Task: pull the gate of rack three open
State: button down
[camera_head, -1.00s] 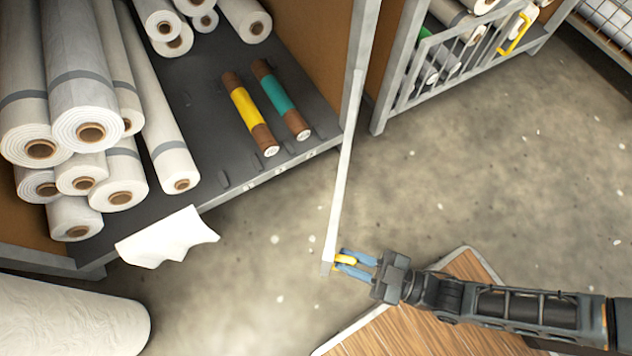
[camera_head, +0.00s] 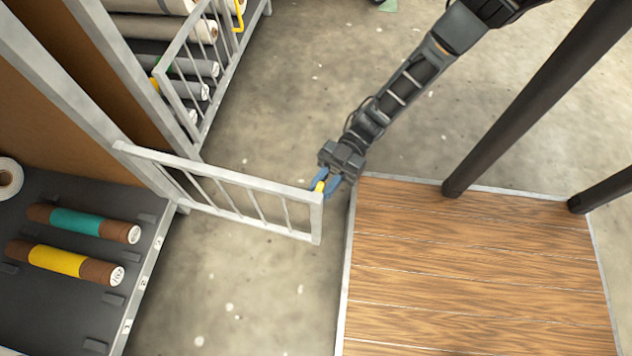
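A grey barred gate (camera_head: 232,182) stands swung out from the rack (camera_head: 145,290) at the left, hinged at the rack's upright post. Its free end reaches out over the concrete floor, close to the wooden platform. My gripper (camera_head: 321,187) is at the free end of the gate, with its blue fingers closed around the yellow handle (camera_head: 319,186). The handle is mostly hidden between the fingers. A brown roll with a teal band (camera_head: 77,222) and one with a yellow band (camera_head: 57,260) lie on the rack's dark shelf.
Another rack's barred gate (camera_head: 200,70) with a yellow handle stands shut at the top left. A wooden platform (camera_head: 470,270) with a pale edge lies at the right, with dark posts (camera_head: 540,95) by it. Concrete floor (camera_head: 260,120) is clear between racks and platform.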

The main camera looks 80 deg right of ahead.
jog(key=shift+d, duration=0.2)
jog(key=c, duration=1.2)
grip_release()
jog(key=v, duration=0.7)
jog(key=shift+s+d+p, duration=0.2)
jog(key=shift+d+p, duration=0.1)
jog(key=shift+d, duration=0.05)
